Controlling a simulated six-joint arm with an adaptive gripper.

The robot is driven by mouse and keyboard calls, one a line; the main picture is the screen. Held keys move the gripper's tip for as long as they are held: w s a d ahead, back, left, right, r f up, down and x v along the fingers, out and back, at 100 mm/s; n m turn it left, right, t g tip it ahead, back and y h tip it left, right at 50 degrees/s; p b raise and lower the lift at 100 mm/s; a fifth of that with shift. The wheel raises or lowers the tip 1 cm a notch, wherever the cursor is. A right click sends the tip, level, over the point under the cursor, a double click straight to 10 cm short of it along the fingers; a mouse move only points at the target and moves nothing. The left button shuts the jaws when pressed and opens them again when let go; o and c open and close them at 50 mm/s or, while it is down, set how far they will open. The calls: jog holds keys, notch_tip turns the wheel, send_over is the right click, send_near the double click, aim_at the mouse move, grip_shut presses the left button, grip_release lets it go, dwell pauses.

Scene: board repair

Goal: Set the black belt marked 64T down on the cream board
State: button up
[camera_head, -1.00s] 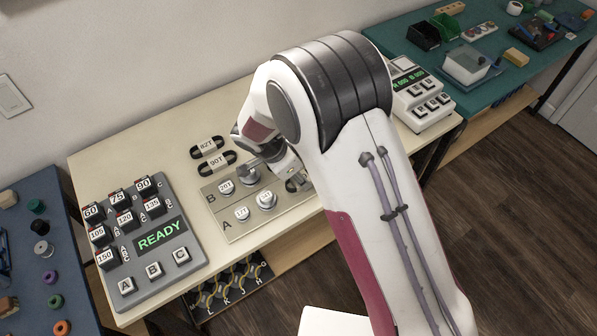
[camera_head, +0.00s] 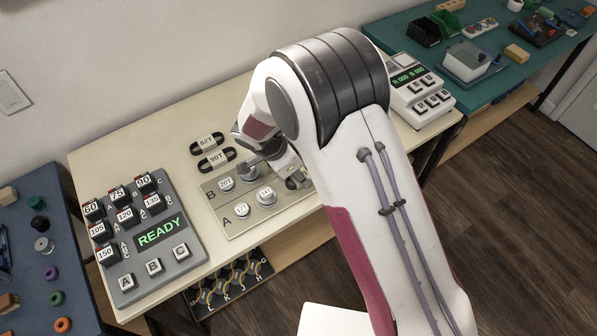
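The plate (camera_head: 237,224), beige to cream, lies on the cream tabletop with rows A and B of silver pulleys. My gripper (camera_head: 288,168) is low over the plate's right part, mostly hidden behind my own arm. A small black looped piece (camera_head: 297,181) shows right by its tip; it looks like a belt, but I cannot read a 64T mark or tell whether it is gripped. Two other black belts, marked 82T (camera_head: 207,142) and 90T (camera_head: 216,159), lie on the tabletop behind the plate. My finger opening is not visible.
A grey key panel (camera_head: 185,262) with a READY display stands left of the plate. A white device with keys (camera_head: 418,90) stands at the right end. The tabletop (camera_head: 130,150) is clear at the back left. A blue bench (camera_head: 25,250) and a green bench (camera_head: 405,20) flank it.

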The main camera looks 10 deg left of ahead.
jog(key=shift+f, duration=0.3)
jog(key=o, duration=1.3)
jog(key=shift+c, duration=0.2)
jog(key=shift+r, duration=0.15)
jog(key=v, duration=1.1)
jog(key=shift+s+a+r, duration=0.15)
jog(key=shift+s+r, duration=0.05)
jog(key=shift+r, duration=0.1)
jog(key=shift+n, duration=0.3)
